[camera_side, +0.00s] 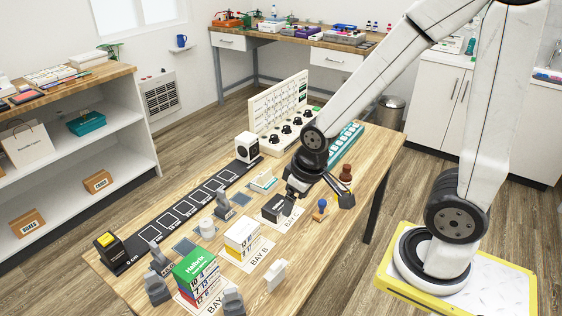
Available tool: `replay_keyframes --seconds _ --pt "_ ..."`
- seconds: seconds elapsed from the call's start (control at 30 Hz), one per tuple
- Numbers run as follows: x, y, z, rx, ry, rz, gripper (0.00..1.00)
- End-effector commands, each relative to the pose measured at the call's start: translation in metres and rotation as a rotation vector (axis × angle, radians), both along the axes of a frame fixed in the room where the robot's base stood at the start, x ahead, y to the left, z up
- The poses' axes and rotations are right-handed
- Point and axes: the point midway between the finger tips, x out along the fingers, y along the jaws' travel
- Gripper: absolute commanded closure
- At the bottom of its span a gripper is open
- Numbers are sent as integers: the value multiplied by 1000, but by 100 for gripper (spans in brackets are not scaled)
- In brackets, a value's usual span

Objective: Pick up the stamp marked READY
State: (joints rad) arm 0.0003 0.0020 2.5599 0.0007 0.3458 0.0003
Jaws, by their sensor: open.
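My gripper (294,190) is open and hangs low over the right half of the wooden table. Just below and left of it is a dark block (271,209) on a white bay card. I cannot tell whether they touch. A stamp-like piece with a blue knob (321,206) stands right of the gripper, and a dark brown knobbed one (346,173) stands behind it. Several grey upright pieces stand at the front and middle, including one grey piece (223,206) left of the gripper. I cannot read READY on any of them.
The table (318,245) holds green-topped boxes (195,268) on BAY A, pale boxes (242,234) on BAY B and a white block (276,275). A black strip with outlined squares (185,214) runs along the left edge. A knobbed panel (280,112) stands behind. The front right is clear.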

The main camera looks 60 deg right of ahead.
Motion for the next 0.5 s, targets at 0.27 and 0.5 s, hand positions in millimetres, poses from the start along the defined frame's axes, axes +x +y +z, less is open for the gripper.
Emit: replay_keyframes --seconds 0.27,0.5 --pt "12 -6 -16 15 -48 -59 16" --pt "34 -23 -49 30 -160 -190 16"
